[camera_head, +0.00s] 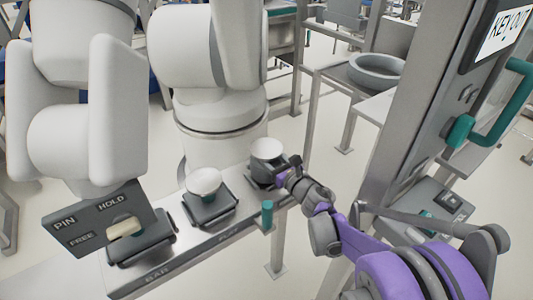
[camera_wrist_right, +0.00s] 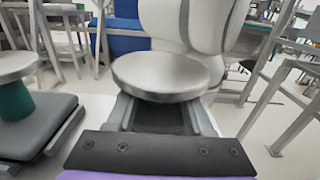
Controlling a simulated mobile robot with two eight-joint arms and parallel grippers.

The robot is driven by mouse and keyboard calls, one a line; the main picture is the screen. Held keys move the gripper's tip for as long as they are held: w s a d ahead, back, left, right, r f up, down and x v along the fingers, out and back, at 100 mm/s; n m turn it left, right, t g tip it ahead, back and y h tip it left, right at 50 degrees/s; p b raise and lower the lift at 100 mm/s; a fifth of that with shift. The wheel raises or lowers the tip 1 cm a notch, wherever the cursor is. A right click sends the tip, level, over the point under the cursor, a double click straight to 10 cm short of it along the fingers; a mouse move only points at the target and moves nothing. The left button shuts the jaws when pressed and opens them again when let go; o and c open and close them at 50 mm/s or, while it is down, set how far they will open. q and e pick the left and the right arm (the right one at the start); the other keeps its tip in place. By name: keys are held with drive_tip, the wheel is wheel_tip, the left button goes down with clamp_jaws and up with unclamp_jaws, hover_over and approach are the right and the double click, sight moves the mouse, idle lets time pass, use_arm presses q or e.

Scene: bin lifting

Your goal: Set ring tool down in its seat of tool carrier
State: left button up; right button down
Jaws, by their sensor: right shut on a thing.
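My right gripper (camera_head: 278,174), on the purple arm, is shut on a tool with a pale round metal disc on top (camera_head: 267,149), apparently the ring tool. Its lower part is largely hidden by the gripper. In the right wrist view the disc (camera_wrist_right: 160,75) sits level between the fingers, with the gripper (camera_wrist_right: 163,118) behind it. The tool carrier (camera_head: 205,242) is a long grey rail with dark seats. The held tool is at its far right end; I cannot tell whether it touches its seat. My left gripper is not in view.
Another disc-topped tool (camera_head: 204,181) stands in the middle seat. A dark sign (camera_head: 98,224) reads PIN, HOLD, FREE at the left seat. A teal peg (camera_head: 267,214) stands at the rail's front. White machine arms (camera_head: 215,80) rise behind; a grey post (camera_head: 420,110) stands right.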

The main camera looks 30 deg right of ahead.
drive_tip(key=shift+f, duration=0.45)
idle(0.5)
drive_tip(key=shift+c, duration=1)
unclamp_jaws()
drive_tip(key=shift+s, duration=0.1)
drive_tip(key=s, duration=1)
drive_tip(key=shift+s+d, duration=0.3)
drive_tip(key=shift+d, duration=0.15)
